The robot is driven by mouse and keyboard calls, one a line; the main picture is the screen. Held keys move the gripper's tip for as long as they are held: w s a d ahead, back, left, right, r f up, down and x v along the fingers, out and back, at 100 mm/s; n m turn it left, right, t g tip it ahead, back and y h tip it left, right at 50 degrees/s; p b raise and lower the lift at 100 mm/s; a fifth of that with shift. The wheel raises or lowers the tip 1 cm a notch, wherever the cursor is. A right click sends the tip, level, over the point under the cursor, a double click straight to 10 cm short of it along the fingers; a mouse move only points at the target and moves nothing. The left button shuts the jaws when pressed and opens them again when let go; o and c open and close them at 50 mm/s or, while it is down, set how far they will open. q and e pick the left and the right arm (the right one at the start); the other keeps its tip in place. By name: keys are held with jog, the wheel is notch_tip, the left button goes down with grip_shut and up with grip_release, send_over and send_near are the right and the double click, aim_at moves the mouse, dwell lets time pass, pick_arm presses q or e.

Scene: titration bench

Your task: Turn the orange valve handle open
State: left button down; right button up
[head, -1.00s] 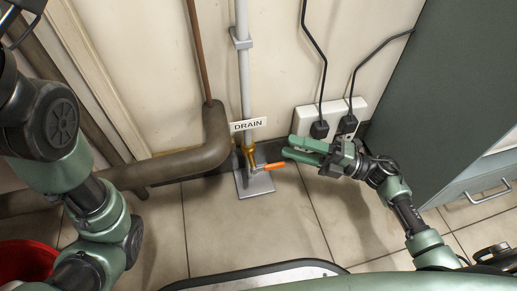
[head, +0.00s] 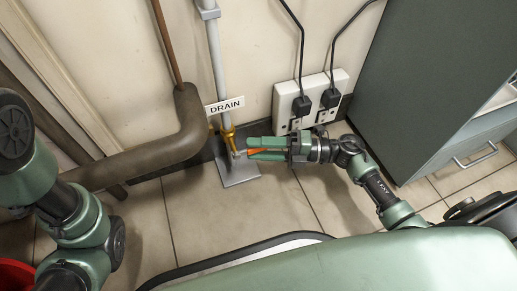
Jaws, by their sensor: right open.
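The orange valve handle (head: 259,151) points right from the brass valve (head: 228,134) at the foot of the grey vertical pipe (head: 217,58). My right gripper (head: 250,149) reaches in from the right, with its two green fingers apart. The handle shows between the fingers, one above and one below it in the picture. I cannot tell whether either finger touches the handle. My left arm is at the left edge of the head view, and its gripper is out of the picture.
A thick brown pipe (head: 140,158) runs to the left. A socket box (head: 312,97) with two plugged cables is behind my right gripper. A grey cabinet (head: 430,75) stands at the right.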

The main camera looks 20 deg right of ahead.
jog(key=shift+c, duration=0.3)
grip_shut()
dwell(1.1)
